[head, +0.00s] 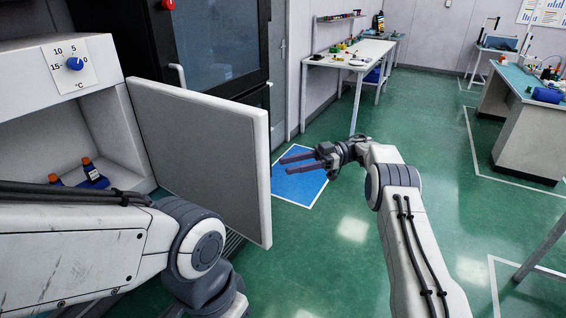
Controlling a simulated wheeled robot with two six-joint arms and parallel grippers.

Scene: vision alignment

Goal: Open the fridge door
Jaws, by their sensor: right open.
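The fridge (50,135) stands at the left, with a temperature dial on its top panel. Its white door (200,150) stands open, swung out to the right, and the inside shows. The door's handle (178,75) seems to show just over its top edge. My right gripper (290,168) is open and empty, to the right of the door's free edge and apart from it in the picture. My left arm crosses the lower left in front of the fridge; its gripper is out of view.
Dark blue bottles with orange caps (92,172) are inside the fridge. A dark glass-fronted cabinet (215,45) stands behind the door. A white table (350,55) is at the back, a bench (530,110) at the right. Green floor between is clear, with a blue square (300,187).

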